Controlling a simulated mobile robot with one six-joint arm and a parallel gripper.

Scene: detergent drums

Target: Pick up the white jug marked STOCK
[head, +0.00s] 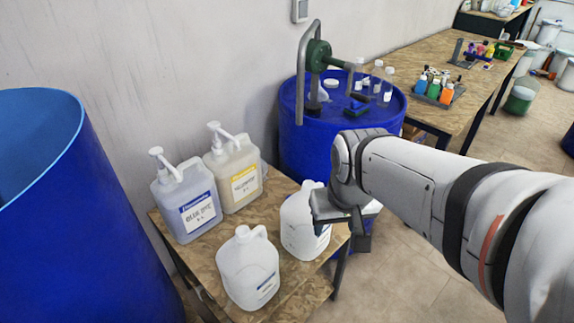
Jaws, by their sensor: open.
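Two white jugs stand upright on a small wooden table. One white jug (248,270) is near the front edge, with a small label low on its right side. The other white jug (298,225) is behind it to the right, partly covered by my gripper. Its label is mostly hidden. The print on both labels is too small to read, so I cannot tell which is marked STOCK. My gripper (341,222) is open, at the right side of the rear white jug in the picture. I cannot tell whether it touches that jug.
The small table (218,245) also holds a blue-labelled pump jug (185,205) and a yellow-labelled pump jug (234,175) at the back. A big blue drum (85,225) stands left. Another blue drum (300,150) with a hand pump stands behind. A long workbench (430,65) is beyond.

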